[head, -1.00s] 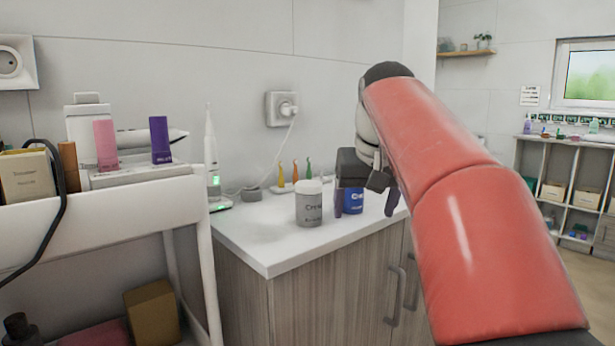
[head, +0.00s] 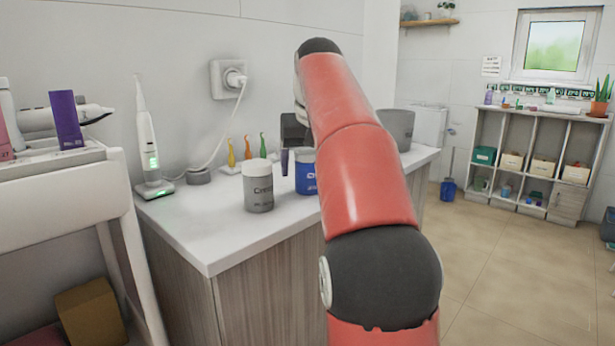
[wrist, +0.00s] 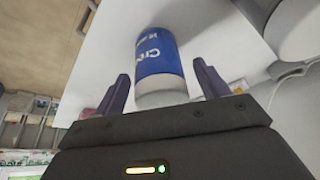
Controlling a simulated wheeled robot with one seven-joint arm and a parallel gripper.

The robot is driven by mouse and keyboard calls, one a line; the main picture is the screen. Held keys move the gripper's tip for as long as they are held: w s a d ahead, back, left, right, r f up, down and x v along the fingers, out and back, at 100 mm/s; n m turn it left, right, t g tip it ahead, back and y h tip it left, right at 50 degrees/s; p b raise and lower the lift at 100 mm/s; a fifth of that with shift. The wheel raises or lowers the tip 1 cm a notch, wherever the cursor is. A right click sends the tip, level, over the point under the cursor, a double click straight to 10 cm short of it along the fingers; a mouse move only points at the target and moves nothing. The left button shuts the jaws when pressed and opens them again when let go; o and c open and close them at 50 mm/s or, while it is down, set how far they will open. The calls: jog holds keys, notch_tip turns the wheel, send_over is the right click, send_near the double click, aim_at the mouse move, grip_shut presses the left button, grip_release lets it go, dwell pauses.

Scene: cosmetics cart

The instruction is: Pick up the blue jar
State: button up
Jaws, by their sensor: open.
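The blue jar (head: 306,180) stands on the white counter (head: 222,228), partly hidden by my arm in the head view. In the wrist view the blue jar (wrist: 158,52) shows its white lettering and its pale lid, which faces my gripper. My gripper (wrist: 162,72) is open, with one dark finger on each side of the jar in that picture. No finger visibly touches it. In the head view one finger shows just left of the jar's top, and the other is hidden behind my arm.
A grey jar (head: 258,188) with a pale lid stands close to the left of the blue jar. An electric toothbrush (head: 147,142) and small coloured items (head: 247,148) stand behind. A grey pot (head: 397,128) is at right. A white cart (head: 70,185) stands left.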

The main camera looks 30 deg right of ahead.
jog(key=shift+x, duration=1.05)
jog(key=c, duration=1.1)
jog(key=shift+c, duration=0.2)
jog(key=shift+r, duration=0.15)
